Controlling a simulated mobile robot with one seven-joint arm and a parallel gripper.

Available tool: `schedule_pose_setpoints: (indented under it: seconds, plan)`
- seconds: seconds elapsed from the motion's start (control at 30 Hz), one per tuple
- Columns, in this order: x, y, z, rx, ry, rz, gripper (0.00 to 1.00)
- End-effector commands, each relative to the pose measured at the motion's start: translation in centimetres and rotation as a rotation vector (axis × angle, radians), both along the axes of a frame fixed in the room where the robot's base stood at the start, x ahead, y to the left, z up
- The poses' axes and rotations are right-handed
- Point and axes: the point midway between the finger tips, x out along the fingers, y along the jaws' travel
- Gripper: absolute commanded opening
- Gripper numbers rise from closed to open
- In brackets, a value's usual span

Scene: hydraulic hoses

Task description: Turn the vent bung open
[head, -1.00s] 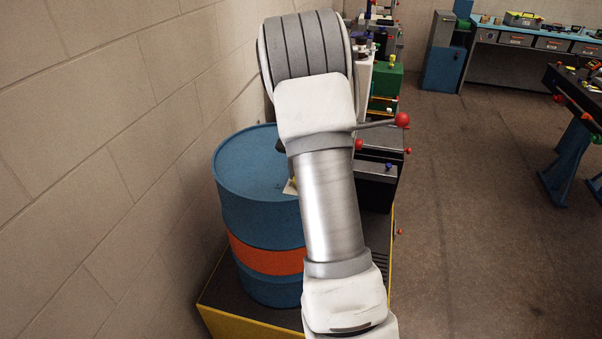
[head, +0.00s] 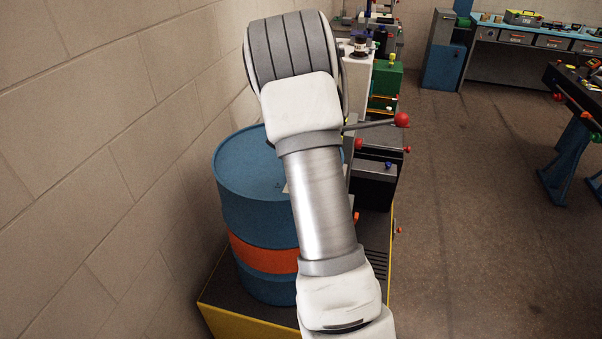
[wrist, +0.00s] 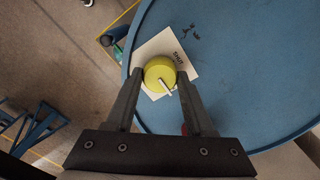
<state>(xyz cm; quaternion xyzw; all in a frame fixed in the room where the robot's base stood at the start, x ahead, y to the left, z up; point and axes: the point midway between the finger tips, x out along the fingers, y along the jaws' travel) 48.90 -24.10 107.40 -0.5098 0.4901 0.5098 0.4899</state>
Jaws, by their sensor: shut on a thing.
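The vent bung is a round yellow knob with a white bar mark (wrist: 158,72), seen in the wrist view on top of the blue drum (wrist: 220,50). A pale square label with dark lettering (wrist: 187,52) lies under it. My gripper (wrist: 159,77) has its two dark fingers on either side of the bung, shut on it. The white bar points to the lower right in the wrist view. In the head view the blue drum with an orange band (head: 262,258) stands by the wall; my arm hides the bung and gripper there.
The drum stands on a dark platform with yellow edges (head: 222,320). A lever with a red ball (head: 401,120) and dark equipment (head: 375,180) are just right of my arm. A block wall (head: 110,130) is close at the left. The floor at the right is open.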

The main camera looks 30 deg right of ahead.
Motion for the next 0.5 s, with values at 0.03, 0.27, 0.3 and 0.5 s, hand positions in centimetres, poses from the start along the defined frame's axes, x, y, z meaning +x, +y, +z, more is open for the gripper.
schedule_pose_setpoints:
  seconds: [0.03, 0.27, 0.3, 0.5]
  plan:
    - [0.05, -0.01, 0.06, 0.0, -0.002, -0.002, 0.0]
    - [0.04, -0.01, 0.05, 0.0, -0.002, -0.002, 0.79]
    - [0.03, -0.01, 0.04, 0.0, -0.002, -0.001, 0.84]
    - [0.01, -0.01, 0.02, 0.0, -0.001, 0.0, 0.84]
